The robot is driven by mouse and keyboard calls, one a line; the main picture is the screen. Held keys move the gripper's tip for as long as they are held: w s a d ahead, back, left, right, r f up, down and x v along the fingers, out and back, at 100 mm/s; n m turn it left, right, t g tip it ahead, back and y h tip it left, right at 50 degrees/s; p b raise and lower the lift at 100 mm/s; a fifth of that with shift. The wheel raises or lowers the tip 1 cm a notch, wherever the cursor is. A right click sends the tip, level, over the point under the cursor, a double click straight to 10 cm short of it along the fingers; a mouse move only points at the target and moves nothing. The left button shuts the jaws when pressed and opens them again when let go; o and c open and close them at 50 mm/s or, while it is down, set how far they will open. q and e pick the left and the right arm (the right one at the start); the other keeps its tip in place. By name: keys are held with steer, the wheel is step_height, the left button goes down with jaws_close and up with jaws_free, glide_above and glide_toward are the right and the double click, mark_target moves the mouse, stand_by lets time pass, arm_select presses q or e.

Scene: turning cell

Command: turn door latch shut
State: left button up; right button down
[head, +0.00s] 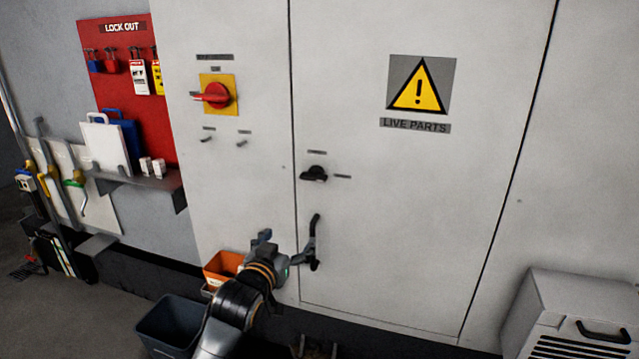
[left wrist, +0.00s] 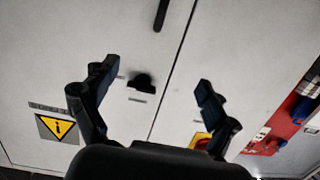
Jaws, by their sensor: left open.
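The door latch (head: 314,173) is a small black turn-knob near the left edge of the white cabinet door (head: 420,220), with a small label above it and another to its right. Its grip lies roughly sideways. The latch also shows in the left wrist view (left wrist: 141,82), between my spread fingers but beyond them. A black door handle (head: 314,238) hangs below it, tilted, its top leaning right. My left gripper (head: 287,246) is open and empty, below the latch and beside the handle's lower end. I cannot tell whether it touches the handle. My right gripper is not in view.
A red rotary switch (head: 214,95) sits on the left panel, beside a red lockout board (head: 122,60) and a shelf (head: 150,184). An orange bin (head: 220,266) and a dark bin (head: 165,325) stand low left. A grey unit (head: 575,310) stands at right.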

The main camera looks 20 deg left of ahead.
arm_select(q)
steer(key=t, duration=0.2)
glide_toward(311, 180)
steer(key=w+p, duration=0.1)
steer(key=w, duration=0.2)
steer(key=w+p, duration=0.1)
steer(key=w, duration=0.2)
steer(key=w+p, duration=0.2)
steer(key=shift+w+d+r, duration=0.25)
steer(key=shift+w, duration=0.15)
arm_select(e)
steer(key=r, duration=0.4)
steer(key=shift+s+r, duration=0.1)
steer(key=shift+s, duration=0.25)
arm_select(q)
steer(key=c, duration=1.2)
steer(key=shift+o, duration=0.2)
